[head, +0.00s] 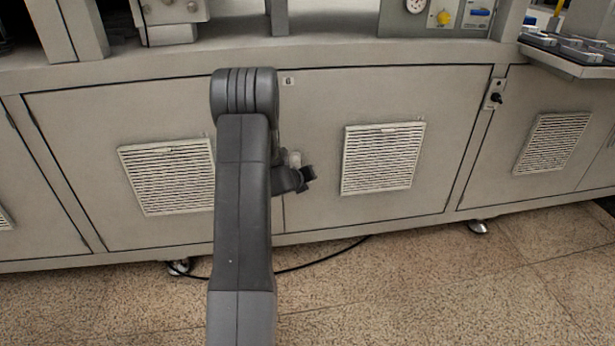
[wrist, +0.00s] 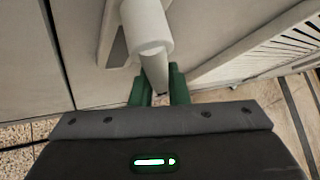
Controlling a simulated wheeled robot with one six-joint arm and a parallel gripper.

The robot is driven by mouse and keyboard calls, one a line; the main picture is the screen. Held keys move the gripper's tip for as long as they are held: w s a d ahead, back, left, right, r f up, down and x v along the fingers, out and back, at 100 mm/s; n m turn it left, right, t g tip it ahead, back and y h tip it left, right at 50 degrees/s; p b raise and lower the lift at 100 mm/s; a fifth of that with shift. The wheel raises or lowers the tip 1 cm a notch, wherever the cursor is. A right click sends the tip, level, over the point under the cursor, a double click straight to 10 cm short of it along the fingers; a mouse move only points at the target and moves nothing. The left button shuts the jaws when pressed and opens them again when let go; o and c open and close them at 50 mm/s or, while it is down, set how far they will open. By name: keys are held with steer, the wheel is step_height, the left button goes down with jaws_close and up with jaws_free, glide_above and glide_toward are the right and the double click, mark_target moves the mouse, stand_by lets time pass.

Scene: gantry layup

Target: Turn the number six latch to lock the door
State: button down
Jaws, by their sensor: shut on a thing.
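The number six label (head: 288,81) is a small plate at the top of the cabinet front, beside my arm. Below it, the pale latch (head: 295,159) shows partly past my arm on the door (head: 320,110). In the wrist view the latch is a white round barrel (wrist: 148,27) with a grey tapered handle (wrist: 155,68) pointing down the picture. My gripper (head: 306,178) is at the latch. In the wrist view its green fingers (wrist: 160,86) are on either side of the handle's end, shut on it. My arm hides part of the door seam.
Louvred vents (head: 383,158) flank the latch, one on each side (head: 168,176). A black key lock (head: 495,96) is on the frame to the right. A tray of parts (head: 570,48) juts out at the upper right. A black cable (head: 320,259) lies on the floor below the cabinet.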

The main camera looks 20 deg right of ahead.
stand_by(0.3)
steer(key=c, duration=1.4)
jaws_free()
steer(key=p+v, duration=0.2)
steer(key=v, duration=1.1)
steer(key=shift+s+a+r, duration=0.2)
steer(key=shift+a, duration=0.1)
steer(key=shift+c, duration=0.5)
